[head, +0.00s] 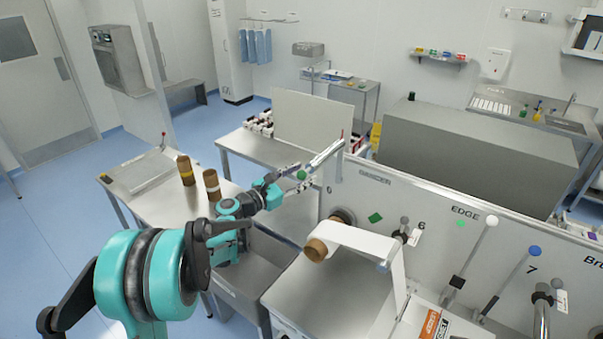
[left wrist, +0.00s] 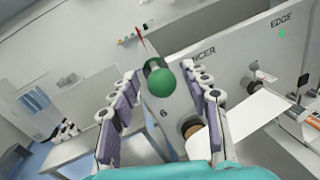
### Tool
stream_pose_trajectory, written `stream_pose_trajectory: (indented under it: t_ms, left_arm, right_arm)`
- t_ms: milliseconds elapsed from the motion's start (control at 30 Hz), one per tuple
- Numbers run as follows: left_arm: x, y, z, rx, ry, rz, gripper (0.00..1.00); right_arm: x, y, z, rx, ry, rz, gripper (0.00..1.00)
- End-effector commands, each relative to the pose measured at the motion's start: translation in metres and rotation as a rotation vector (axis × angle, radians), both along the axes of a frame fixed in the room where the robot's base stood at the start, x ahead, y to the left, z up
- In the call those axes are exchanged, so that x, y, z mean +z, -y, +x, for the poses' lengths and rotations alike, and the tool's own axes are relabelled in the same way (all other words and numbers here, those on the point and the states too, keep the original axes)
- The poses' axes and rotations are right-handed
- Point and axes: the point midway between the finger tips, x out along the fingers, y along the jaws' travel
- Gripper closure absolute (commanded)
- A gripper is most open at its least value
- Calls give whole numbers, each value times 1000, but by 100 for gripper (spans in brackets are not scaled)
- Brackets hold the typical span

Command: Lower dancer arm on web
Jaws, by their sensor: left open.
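The dancer arm shows in the head view as a pale metal bar (head: 326,154) raised beside the panel marked DANCER. Its green ball knob (head: 302,175) is at the lower left end; the knob (left wrist: 161,83) also shows large in the left wrist view. My left gripper (head: 294,180) is open at the knob, with one finger on each side of it in the left wrist view (left wrist: 157,108). A gap shows between each finger and the knob. The white web (head: 362,243) runs from a brown-cored roller (head: 316,250) below and hangs down to the right. My right gripper is out of view.
The upright machine panel (head: 447,235) runs along the right, with a white-knobbed lever (head: 491,220) and a blue-knobbed lever (head: 534,251). A grey bin (head: 244,275) lies below my gripper.

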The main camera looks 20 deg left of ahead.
Motion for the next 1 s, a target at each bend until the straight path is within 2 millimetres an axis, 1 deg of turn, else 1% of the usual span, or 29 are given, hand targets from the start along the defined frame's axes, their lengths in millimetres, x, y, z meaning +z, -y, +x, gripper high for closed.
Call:
stream_pose_trajectory:
  t_ms: [267,300,367,400,467,500,800,1000]
  left_arm:
    - [0,2,3,0,1,1,53]
    - [0,2,3,0,1,1,55]
    - [0,2,3,0,1,1,71]
    - [0,2,3,0,1,1,82]
    - [0,2,3,0,1,1,98]
    - [0,2,3,0,1,1,100]
    - [0,3,2,0,2,6,100]
    - [-1,12,-1,0,20,55,100]
  right_arm:
    - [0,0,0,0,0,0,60]
    - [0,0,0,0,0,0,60]
    - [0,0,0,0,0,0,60]
    - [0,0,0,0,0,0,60]
    - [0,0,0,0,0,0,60]
    - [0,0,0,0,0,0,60]
    - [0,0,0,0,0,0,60]
    - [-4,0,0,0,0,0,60]
